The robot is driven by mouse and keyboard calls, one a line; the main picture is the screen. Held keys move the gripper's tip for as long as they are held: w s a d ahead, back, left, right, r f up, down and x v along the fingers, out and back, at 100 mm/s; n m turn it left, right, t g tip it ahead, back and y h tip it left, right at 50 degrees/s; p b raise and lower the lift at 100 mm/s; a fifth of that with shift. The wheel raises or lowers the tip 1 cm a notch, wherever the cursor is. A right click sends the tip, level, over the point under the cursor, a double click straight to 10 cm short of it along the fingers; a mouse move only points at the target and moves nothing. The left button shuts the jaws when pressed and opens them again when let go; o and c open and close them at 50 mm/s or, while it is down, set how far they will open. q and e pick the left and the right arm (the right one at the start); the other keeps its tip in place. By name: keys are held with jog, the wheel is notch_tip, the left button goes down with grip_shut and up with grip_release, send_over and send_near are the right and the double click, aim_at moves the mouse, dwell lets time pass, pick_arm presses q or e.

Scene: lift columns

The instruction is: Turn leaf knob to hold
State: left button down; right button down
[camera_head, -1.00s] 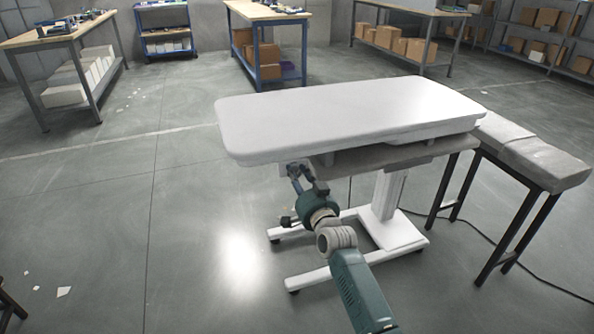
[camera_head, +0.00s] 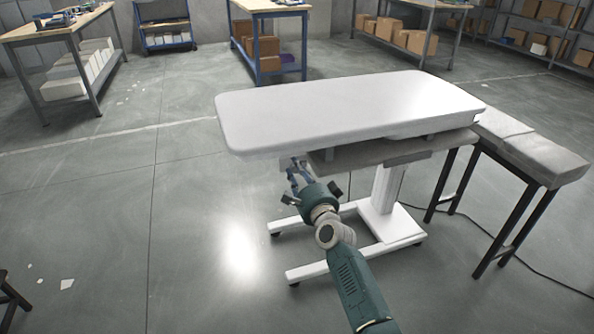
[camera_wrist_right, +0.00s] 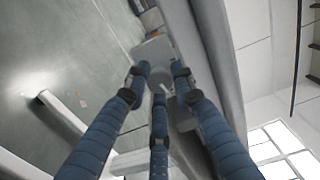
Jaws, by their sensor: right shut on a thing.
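The table (camera_head: 350,110) has a white, rounded top on a white wheeled column. The leaf knob (camera_wrist_right: 161,78) is a small light grey round piece under the table's edge. It shows between the fingertips in the right wrist view and is mostly hidden in the head view. My right gripper (camera_head: 296,168) is under the near left edge of the top. Its blue fingers, also in the right wrist view (camera_wrist_right: 160,80), are shut on the knob. The knob's pointing direction cannot be read. My left gripper is out of view.
A grey padded bench (camera_head: 530,152) on dark legs stands close at the right. A dark cable (camera_head: 530,277) lies on the floor there. Workbenches and shelves with boxes (camera_head: 410,38) line the back. The floor at the left is mostly clear.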

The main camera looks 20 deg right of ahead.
jog(key=shift+d+r+m, duration=0.2)
jog(key=shift+d+m, duration=0.05)
jog(key=shift+m, duration=0.35)
jog(key=c, duration=1.5)
grip_release()
jog(key=shift+o, duration=0.2)
jog(key=shift+f, duration=0.1)
jog(key=shift+s+f, duration=0.1)
jog(key=s, duration=1.1)
jog(key=shift+s+d, duration=0.2)
jog(key=shift+s, duration=0.2)
